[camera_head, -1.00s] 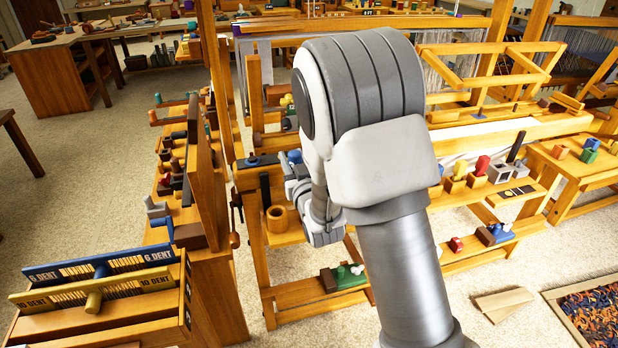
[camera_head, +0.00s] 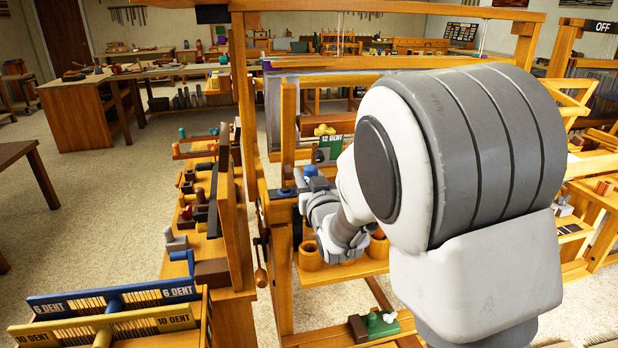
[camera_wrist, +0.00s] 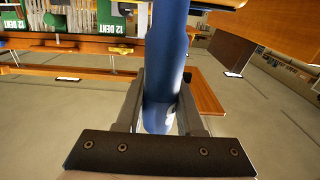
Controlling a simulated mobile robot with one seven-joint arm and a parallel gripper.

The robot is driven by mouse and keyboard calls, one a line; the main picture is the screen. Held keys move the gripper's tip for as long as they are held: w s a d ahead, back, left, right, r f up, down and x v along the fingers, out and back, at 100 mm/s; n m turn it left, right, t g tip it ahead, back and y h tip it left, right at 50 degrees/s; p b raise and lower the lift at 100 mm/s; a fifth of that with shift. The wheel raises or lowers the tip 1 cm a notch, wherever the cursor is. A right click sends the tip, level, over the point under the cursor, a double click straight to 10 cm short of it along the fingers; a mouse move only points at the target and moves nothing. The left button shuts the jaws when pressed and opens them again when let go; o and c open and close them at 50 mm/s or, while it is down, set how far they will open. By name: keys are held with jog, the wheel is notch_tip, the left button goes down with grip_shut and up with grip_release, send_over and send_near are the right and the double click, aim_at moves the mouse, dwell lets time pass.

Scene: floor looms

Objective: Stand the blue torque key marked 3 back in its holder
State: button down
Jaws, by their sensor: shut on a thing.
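The blue torque key (camera_wrist: 168,60) is a smooth blue shaft that fills the middle of the wrist view. A pale mark shows low on it, but I cannot read it. My gripper (camera_wrist: 162,88) is shut on it, with one grey finger on each side. In the head view a small blue part (camera_head: 310,171) shows above my wrist, while my fingers are mostly hidden. A round wooden cup (camera_head: 309,257) stands on the loom's shelf just below my wrist. A second cup (camera_head: 379,246) is partly hidden by my arm. I cannot tell which is the key's holder.
A loom post (camera_head: 288,130) rises close to my wrist. A green 12 DENT piece (camera_head: 330,146) is behind it. A wooden bench (camera_head: 228,270) with blue and yellow dent reeds (camera_head: 110,298) stands at left. Open floor (camera_head: 110,200) lies at far left.

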jog(key=shift+b, duration=0.4)
notch_tip(320, 180, down, 6)
jog(key=b, duration=0.6)
jog(key=shift+f, duration=0.2)
dwell(0.7)
jog(key=shift+f, duration=2.6)
jog(key=shift+c, duration=2.2)
grip_release()
